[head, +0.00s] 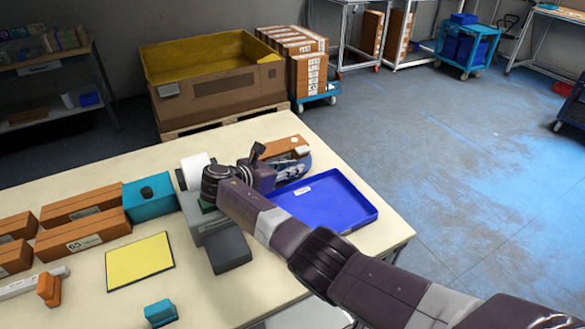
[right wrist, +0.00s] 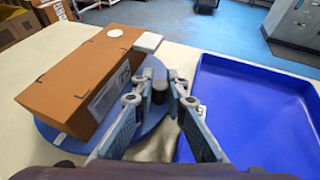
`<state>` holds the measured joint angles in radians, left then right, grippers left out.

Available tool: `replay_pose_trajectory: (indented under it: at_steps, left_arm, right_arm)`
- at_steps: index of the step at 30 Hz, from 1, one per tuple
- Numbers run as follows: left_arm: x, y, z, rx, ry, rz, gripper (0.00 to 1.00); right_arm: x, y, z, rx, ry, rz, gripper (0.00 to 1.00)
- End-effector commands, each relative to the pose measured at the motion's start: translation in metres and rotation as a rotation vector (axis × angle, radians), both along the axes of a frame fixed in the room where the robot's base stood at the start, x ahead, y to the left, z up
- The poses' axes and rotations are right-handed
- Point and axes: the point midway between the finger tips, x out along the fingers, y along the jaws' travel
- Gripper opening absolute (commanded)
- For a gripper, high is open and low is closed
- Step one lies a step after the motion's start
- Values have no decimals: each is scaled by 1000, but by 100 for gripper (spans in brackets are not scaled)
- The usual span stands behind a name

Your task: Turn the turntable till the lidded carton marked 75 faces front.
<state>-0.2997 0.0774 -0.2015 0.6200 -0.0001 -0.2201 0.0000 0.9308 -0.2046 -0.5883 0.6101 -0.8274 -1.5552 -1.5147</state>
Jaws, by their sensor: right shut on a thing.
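The turntable (right wrist: 152,125) is a blue disc on the table, largely covered in the right wrist view. It also shows in the head view (head: 297,168), partly behind my right arm. The carton also shows in the head view (head: 283,147). My right gripper (right wrist: 160,88) is shut on a dark upright knob (right wrist: 160,77) at the turntable's rim. My left gripper is out of view.
A blue tray (right wrist: 262,112) lies close to the right of the turntable. In the head view, a white roll (head: 194,169), a teal box (head: 149,197), several brown cartons (head: 82,232) and a yellow mat (head: 139,261) lie to the left.

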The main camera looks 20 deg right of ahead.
Motion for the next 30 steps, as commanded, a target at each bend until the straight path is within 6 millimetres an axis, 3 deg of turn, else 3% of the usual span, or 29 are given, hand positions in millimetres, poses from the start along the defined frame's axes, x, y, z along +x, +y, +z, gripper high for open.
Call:
replay_pose_trajectory:
  at_steps: [2, 3, 8, 20, 30]
  left_arm:
    - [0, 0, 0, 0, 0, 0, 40]
    - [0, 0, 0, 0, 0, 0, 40]
    - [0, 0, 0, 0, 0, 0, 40]
    - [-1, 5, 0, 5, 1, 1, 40]
    - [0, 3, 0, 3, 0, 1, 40]
  right_arm:
    - [0, 0, -1, 3, 1, 0, 0]
    - [0, 0, -1, 3, 1, 0, 14]
    - [0, 0, -1, 3, 1, 0, 31]
    - [1, 0, 8, 2, -2, 0, 31]
    - [1, 0, 69, 3, -4, 0, 31]
